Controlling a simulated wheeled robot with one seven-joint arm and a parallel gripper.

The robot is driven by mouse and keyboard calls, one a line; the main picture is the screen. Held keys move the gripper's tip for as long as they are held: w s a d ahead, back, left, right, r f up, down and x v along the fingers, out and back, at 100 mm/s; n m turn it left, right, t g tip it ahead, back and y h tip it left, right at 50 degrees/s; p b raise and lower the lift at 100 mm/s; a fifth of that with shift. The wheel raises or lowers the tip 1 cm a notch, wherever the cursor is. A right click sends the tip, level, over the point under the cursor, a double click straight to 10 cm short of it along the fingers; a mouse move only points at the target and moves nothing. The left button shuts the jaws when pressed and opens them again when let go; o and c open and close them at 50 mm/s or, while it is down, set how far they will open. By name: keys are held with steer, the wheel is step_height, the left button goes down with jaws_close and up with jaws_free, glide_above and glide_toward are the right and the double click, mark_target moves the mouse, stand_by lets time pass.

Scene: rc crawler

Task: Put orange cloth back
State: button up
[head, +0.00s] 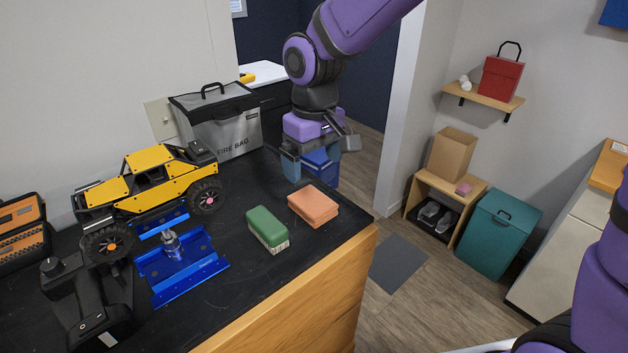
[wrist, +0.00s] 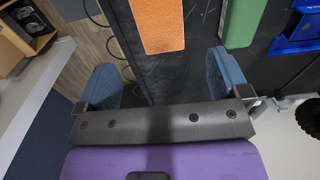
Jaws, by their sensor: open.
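The orange cloth (head: 313,206) lies folded flat on the black worktop near its right front corner, to the right of a green block-shaped eraser or brush (head: 267,229). In the wrist view the cloth (wrist: 158,24) shows at the top, ahead of the fingers and apart from them. My gripper (head: 313,172) is above the worktop's far right edge, behind the cloth. In the wrist view my gripper (wrist: 165,82) has its two blue fingers wide apart with nothing between them but worktop edge and floor.
A yellow crawler car (head: 150,185) stands on a blue stand (head: 180,265) at left. A grey fire bag (head: 222,125) stands at the back, near my gripper. The green block (wrist: 240,22) lies close beside the cloth. Bare worktop (head: 235,190) lies left of the cloth.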

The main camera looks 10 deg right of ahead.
steer(key=s+d+r+m+t, duration=0.1)
steer(key=s+d+r+m, duration=0.15)
steer(key=d+r, duration=0.35)
steer(key=s+d+r+m+t, duration=0.1)
steer(key=s+d+r+t, duration=0.15)
steer(key=d+r, duration=0.35)
steer(key=s+d+r+m+t, duration=0.1)
steer(key=s+d+m+t, duration=0.1)
steer(key=s+d, duration=1)
steer(key=shift+s+d+r+m, duration=0.2)
steer(key=shift+s+r+m, duration=0.2)
steer(key=shift+s+m, duration=0.3)
